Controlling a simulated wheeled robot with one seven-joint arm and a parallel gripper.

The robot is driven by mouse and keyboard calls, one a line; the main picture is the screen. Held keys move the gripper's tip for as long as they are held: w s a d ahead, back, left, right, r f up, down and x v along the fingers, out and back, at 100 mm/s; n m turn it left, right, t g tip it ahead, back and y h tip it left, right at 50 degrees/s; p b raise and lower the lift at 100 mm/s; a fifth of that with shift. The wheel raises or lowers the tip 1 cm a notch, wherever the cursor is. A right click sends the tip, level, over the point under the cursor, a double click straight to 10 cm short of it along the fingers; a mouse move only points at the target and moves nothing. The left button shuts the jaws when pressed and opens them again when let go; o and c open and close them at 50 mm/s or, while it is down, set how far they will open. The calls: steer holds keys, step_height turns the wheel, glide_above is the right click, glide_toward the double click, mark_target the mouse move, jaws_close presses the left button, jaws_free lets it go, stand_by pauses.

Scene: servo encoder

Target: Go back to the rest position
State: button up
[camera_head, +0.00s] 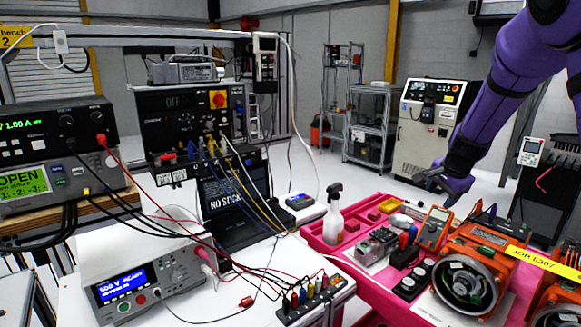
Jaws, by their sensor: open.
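My gripper (437,181) is at the end of my purple arm, which reaches in from the upper right. It is dark and small in the view. It hangs in the air above the back part of the pink work mat (345,262), near an orange handheld meter (433,228). The jaws are open and I see nothing held between them. My arm is bent downward to the left.
An orange motor (468,278) with a yellow job tag (543,260) stands at the right. A white bench instrument (150,278) with cables is at the left. Open floor lies behind the mat, before a cabinet (428,122).

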steer(key=s+a+r+n+y, duration=0.1)
steer(key=s+a+r+n, duration=0.3)
steer(key=s, duration=0.5)
steer(key=s+a+r+n, duration=0.25)
steer(key=s+r, duration=0.25)
steer(key=s, duration=0.4)
steer(key=s+a+r+n+y, duration=0.1)
steer(key=s+a+r+n, duration=0.3)
steer(key=s, duration=0.6)
steer(key=s+n+h, duration=0.1)
steer(key=s+n, duration=0.2)
steer(key=s, duration=0.7)
steer(key=shift+d+r+h, duration=0.15)
steer(key=shift+d+h, duration=0.1)
steer(key=shift+h, duration=0.05)
steer(key=shift+s, duration=0.1)
